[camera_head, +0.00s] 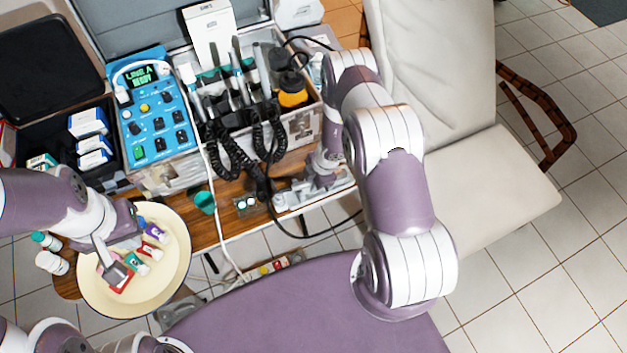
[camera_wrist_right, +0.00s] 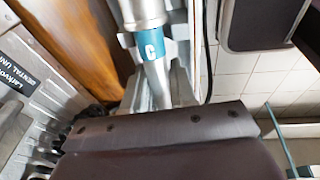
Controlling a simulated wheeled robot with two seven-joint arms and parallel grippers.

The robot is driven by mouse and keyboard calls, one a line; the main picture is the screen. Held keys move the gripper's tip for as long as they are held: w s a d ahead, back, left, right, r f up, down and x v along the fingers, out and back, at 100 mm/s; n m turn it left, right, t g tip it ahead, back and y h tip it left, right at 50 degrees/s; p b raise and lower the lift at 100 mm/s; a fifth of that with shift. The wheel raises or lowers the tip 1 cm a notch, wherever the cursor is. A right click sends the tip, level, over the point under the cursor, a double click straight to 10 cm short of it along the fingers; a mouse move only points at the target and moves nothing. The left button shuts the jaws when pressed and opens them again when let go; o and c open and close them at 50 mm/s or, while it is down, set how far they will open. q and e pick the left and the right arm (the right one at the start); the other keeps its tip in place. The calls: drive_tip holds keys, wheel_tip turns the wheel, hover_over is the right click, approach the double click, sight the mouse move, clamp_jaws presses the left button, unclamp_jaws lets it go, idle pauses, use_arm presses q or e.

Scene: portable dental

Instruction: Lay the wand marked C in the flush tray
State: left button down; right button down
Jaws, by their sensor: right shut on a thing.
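The wand marked C (camera_wrist_right: 152,48) is a silver cylinder with a teal band in the right wrist view. My right gripper (camera_wrist_right: 160,90) is shut on it. In the head view my right gripper (camera_head: 322,178) is low over the front right of the wooden table, largely hidden by its own arm. A pale tray (camera_head: 318,203), which looks like the flush tray, lies beneath it; whether the wand touches it cannot be told. My left gripper (camera_head: 112,262) is over a cream round plate (camera_head: 92,292) with small coloured tubes; its jaw opening is unclear.
An open dental case (camera_head: 302,128) holds several handpieces with coiled black cords and a blue control panel (camera_head: 158,112). A black cable (camera_head: 300,237) loops over the table's front edge. A cream dental chair (camera_head: 470,190) stands to the right.

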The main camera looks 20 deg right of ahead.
drive_tip(key=shift+f, duration=0.1)
drive_tip(key=c, duration=0.8)
unclamp_jaws()
drive_tip(key=p+v, duration=0.6)
drive_tip(key=v, duration=0.2)
idle(0.3)
